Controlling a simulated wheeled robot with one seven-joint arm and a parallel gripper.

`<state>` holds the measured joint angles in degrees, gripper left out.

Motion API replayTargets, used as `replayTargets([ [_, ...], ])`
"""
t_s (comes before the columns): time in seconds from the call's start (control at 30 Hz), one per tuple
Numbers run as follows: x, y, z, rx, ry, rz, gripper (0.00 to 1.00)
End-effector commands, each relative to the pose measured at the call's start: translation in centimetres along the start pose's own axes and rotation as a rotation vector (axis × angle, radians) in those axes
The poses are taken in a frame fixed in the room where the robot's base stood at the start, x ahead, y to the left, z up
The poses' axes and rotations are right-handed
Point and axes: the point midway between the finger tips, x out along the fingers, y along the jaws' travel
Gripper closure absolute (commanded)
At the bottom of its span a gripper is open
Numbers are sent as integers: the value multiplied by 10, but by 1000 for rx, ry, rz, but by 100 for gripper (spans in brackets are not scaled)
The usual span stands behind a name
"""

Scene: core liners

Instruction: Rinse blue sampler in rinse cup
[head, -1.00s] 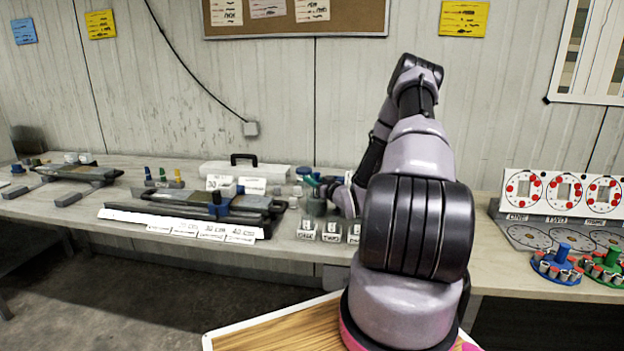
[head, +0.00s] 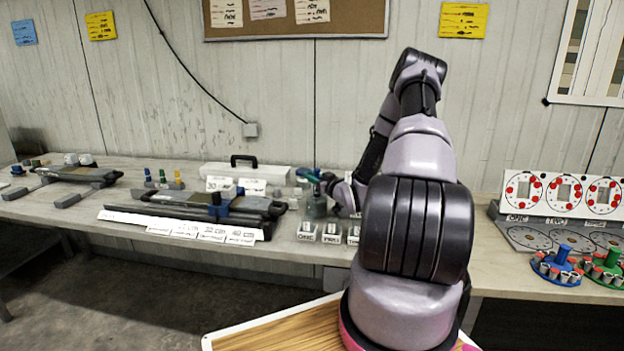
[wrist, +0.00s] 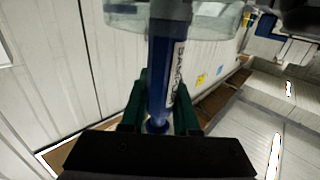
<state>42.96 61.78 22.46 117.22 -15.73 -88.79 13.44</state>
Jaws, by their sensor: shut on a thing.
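My gripper (head: 314,175) is raised over the middle of the bench in the head view, partly hidden by my wrist. In the wrist view its green fingers (wrist: 158,103) are shut on the blue sampler (wrist: 160,65), a blue tube with a white lettered label. The sampler's far end overlaps a clear, rounded vessel (wrist: 215,18); I cannot tell whether it is inside or only in front. In the head view a grey-green jar (head: 316,207) stands just under the gripper. I cannot tell for sure which vessel is the rinse cup.
Several small labelled clear cups (head: 307,230) stand along the bench's front edge. A dark core tray (head: 180,203) with a blue item (head: 214,202) lies left. A white case (head: 245,174) stands behind. Coloured upright pieces (head: 163,178) stand farther left. Round vial racks (head: 557,264) are at right.

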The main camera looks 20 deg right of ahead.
Motion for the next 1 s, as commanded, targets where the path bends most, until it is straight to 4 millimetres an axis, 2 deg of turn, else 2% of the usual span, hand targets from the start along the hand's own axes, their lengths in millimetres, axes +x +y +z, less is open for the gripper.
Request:
replayTargets([
  [1.0,0,0,-79,-1,1,0,100],
])
